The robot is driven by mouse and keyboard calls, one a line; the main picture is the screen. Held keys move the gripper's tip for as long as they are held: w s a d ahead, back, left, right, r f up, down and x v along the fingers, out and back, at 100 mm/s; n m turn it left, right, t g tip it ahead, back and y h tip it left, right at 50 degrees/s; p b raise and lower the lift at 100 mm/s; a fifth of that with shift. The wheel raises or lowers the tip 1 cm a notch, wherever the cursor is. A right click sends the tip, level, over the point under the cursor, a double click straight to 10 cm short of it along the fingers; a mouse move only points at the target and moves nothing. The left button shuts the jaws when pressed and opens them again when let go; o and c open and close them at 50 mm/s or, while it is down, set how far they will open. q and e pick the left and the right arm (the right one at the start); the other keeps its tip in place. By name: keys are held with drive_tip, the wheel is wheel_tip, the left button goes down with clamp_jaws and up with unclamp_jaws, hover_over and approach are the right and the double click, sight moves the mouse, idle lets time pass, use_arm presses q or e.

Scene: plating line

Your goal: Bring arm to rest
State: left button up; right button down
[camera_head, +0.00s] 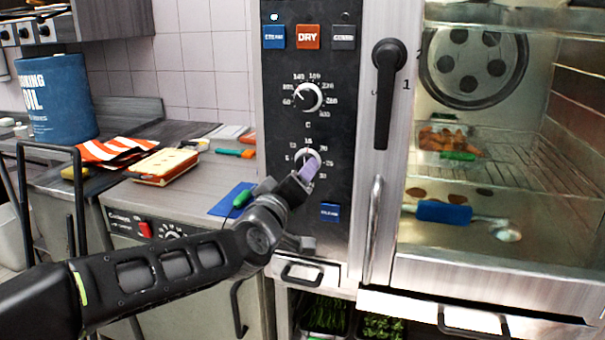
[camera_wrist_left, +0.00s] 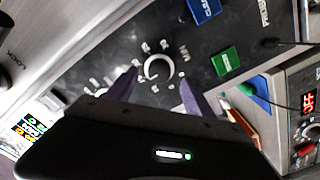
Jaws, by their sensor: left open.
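My left arm reaches in from the left in the head view. My left gripper (camera_head: 306,170) is in front of the oven's black control panel (camera_head: 285,115), at the lower dial (camera_head: 303,157). In the left wrist view the two purple fingers of the gripper (camera_wrist_left: 157,90) are spread apart, with the dial (camera_wrist_left: 158,68) showing beyond and between their tips. Nothing is held. I cannot tell whether a finger touches the dial. In the head view the gripper partly hides the lower dial. My right gripper is not in view.
The oven's black door handle (camera_head: 388,90) and a vertical metal bar (camera_head: 374,230) stand right of the gripper. An upper dial (camera_head: 307,97) is above it. The counter at left holds a blue oil container (camera_head: 58,100), a striped cloth (camera_head: 112,152) and a blue mat (camera_head: 228,205).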

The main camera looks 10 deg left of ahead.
use_arm(q)
drive_tip(key=s, duration=0.2)
drive_tip(key=shift+s, duration=0.35)
drive_tip(key=s+d+f+m+g+h+p, duration=0.1)
drive_tip(key=s+d+f+m+g, duration=0.15)
drive_tip(key=f, duration=0.95)
drive_tip(key=s+d+f+m+g+h+p, duration=0.1)
drive_tip(key=s+d+f+m+g+p, duration=0.2)
drive_tip(key=f, duration=0.9)
drive_tip(key=s+d+f+m+g, duration=0.1)
drive_tip(key=s+d+f+g, duration=0.2)
drive_tip(key=f, duration=1)
drive_tip(key=s+f+g+p, duration=0.1)
drive_tip(key=s+f+g, duration=0.2)
drive_tip(key=s+f, duration=0.2)
drive_tip(key=s+d+f+g+p, duration=0.1)
drive_tip(key=s+f, duration=0.4)
drive_tip(key=s, duration=0.6)
drive_tip(key=s+f+g+h+p, duration=0.1)
drive_tip(key=s+f+g+p, duration=0.2)
drive_tip(key=s, duration=0.6)
wheel_tip(320, 180, down, 3)
drive_tip(key=shift+d+r+g, duration=0.1)
drive_tip(key=shift+d+g, duration=0.25)
drive_tip(key=shift+g, duration=0.6)
drive_tip(key=shift+w, duration=0.1)
